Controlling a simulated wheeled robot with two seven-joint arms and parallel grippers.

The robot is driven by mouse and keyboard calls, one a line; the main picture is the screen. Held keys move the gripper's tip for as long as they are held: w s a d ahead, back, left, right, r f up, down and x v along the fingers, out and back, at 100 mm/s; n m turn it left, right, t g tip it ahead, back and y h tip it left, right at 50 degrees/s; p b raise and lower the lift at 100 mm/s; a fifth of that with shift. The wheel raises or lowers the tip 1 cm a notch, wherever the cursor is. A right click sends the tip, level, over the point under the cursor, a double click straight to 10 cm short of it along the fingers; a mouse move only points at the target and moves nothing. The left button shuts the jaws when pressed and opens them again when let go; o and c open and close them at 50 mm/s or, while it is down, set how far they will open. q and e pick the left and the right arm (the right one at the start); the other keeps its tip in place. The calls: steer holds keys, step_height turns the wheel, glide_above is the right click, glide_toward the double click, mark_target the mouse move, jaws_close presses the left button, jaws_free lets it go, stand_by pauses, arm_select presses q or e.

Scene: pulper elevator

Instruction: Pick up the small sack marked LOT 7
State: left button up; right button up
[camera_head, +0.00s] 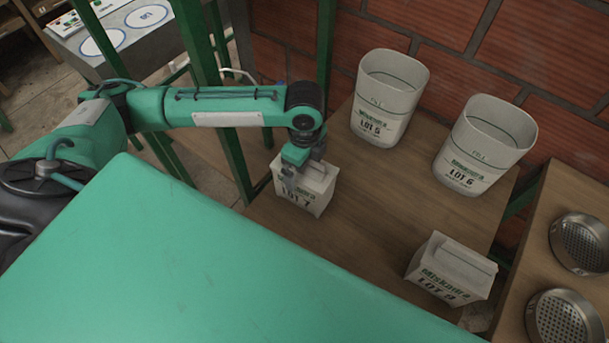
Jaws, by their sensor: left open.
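The small sack marked LOT 7 (312,197) is pale with dark print and stands upright on the left part of the wooden table, its top fold showing. My left gripper (291,178) reaches in from the left and points down at the sack's top left part. Its jaws are open. It overlaps the sack's upper left corner in the picture, and I cannot tell whether it touches. My right gripper is not in view.
Two tall open containers, LOT 5 (378,128) and LOT 6 (462,170), stand behind on the wooden table (370,215). Another small sack (450,277) stands at the front right. Round metal sieves (565,318) lie at the far right. A green post (325,60) rises behind my arm.

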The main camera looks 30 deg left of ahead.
arm_select(q)
steer(key=shift+f, duration=0.2)
steer(key=c, duration=1.9)
steer(key=shift+c, duration=0.8)
steer(key=shift+r, duration=0.15)
